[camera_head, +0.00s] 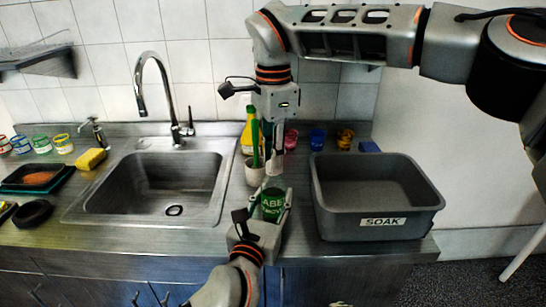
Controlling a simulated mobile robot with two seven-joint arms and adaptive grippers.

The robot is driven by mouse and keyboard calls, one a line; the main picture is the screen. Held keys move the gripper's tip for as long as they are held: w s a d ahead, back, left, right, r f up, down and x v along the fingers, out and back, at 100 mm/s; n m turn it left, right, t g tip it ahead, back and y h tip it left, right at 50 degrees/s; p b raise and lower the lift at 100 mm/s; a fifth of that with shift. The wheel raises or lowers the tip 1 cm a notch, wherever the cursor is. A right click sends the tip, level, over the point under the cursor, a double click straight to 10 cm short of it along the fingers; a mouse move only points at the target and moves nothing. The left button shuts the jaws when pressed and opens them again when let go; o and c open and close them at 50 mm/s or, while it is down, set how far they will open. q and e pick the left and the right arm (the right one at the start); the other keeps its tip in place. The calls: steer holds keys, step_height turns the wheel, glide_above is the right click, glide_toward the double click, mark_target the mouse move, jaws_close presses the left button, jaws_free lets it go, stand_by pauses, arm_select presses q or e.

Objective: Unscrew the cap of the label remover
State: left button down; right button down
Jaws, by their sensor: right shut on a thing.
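The label remover (272,205) is a green container with pale lettering, upright at the front of the counter, between the sink and the grey bin. My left gripper (264,207) comes up from the bottom with its fingers around the container's sides, and appears shut on it. My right gripper (273,158) points straight down above the container. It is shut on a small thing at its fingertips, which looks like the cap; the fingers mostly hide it. I cannot clearly make out whether this thing still touches the container's neck.
A grey bin (378,213) marked SOAK stands close on the right. The sink (150,212) and faucet (158,90) are on the left. A cup (255,173) with a green-handled tool and a yellow bottle (247,130) stand just behind the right gripper.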

steer(key=n, duration=0.4)
steer(key=shift+n, duration=0.3)
steer(key=shift+s, duration=0.1)
arm_select(q)
steer(key=shift+f, duration=0.1)
arm_select(e)
steer(key=shift+r, duration=0.15)
steer(key=shift+r, duration=0.9)
steer(key=shift+r, duration=0.15)
steer(key=shift+r, duration=1.95)
arm_select(q)
steer(key=c, duration=1.2)
jaws_free()
steer(key=shift+c, duration=0.2)
